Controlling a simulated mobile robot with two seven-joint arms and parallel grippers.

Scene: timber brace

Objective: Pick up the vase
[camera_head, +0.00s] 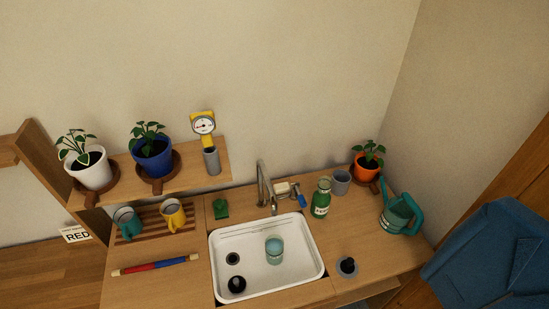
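A pale translucent teal glass vessel (274,250) stands in the white sink (316,262), right of the drain. It looks most like the vase, but I cannot tell for sure. A green bottle (321,198) with a pale label stands upright on the counter, behind and right of the sink. Neither of my grippers shows in the head view.
A faucet (265,187) rises behind the sink. A grey cup (341,182), an orange pot (367,167) and a teal watering can (401,214) stand at right. Two mugs (173,215) (127,222) sit on a slatted rack. A shelf (221,158) overhangs the left.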

